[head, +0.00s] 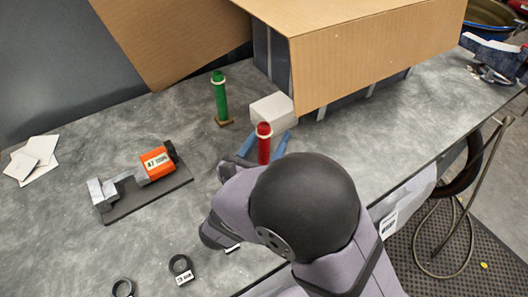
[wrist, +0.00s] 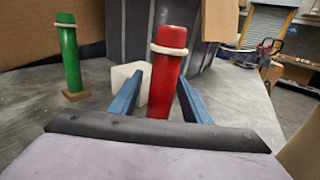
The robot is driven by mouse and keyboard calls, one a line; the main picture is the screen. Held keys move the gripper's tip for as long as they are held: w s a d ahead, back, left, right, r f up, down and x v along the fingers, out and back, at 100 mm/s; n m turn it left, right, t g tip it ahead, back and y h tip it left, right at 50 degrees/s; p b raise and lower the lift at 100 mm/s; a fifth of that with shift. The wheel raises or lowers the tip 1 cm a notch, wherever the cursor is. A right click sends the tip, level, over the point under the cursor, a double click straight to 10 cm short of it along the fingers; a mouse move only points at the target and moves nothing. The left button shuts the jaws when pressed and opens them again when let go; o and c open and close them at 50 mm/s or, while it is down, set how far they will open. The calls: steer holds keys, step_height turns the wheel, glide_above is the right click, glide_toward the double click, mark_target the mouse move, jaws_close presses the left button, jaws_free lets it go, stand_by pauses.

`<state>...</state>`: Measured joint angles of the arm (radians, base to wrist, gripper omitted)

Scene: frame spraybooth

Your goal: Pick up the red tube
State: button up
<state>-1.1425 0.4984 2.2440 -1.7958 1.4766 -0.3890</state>
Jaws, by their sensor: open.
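The red tube (head: 264,148) stands upright on the grey table, with a pale ring near its top. In the wrist view the red tube (wrist: 166,80) rises between the two blue fingers of my gripper (wrist: 160,98). My gripper (head: 254,150) is open, one finger on each side of the tube, with a visible gap to the left finger. The right finger appears close to the tube; I cannot tell if it touches. The tube's lower end is hidden behind my gripper and wrist.
A green tube (head: 220,98) on a brown base stands behind to the left. A white block (head: 272,110) sits just behind the red tube. A cardboard-covered box (head: 350,60) stands at the back. An orange tool (head: 157,163) lies left.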

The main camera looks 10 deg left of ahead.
steer(key=shift+c, duration=0.4)
jaws_close()
steer(key=shift+r, duration=0.1)
step_height(320, 180, up, 28)
steer(key=p, duration=0.1)
stand_by(0.6)
